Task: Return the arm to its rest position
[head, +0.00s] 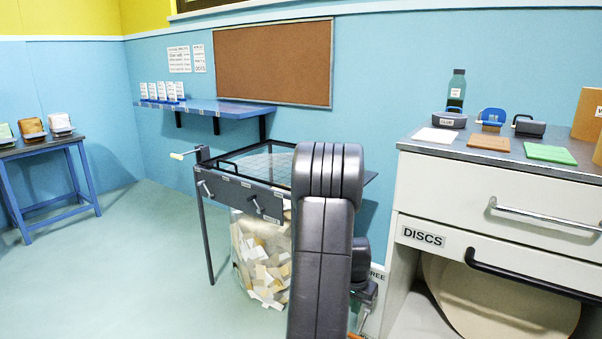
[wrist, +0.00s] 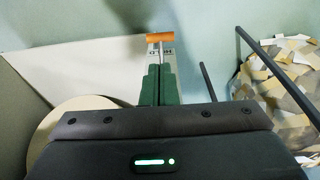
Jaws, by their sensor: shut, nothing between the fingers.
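My arm rises in the lower middle of the head view and hides part of the framed stand behind it. In the wrist view the two dark green fingers of my gripper (wrist: 159,72) are together, with nothing seen between them. Just beyond the fingertips is an orange-handled lever (wrist: 174,36) on a grey plate with lettering. I cannot tell whether the fingers touch it.
A dark metal stand (head: 238,187) with a clear bag of paper scraps (head: 262,262) is close behind my arm. A white cabinet (head: 480,200) labelled DISCS stands at right, a pale round disc (head: 490,305) below. A blue table (head: 75,145) stands far left. The left floor is clear.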

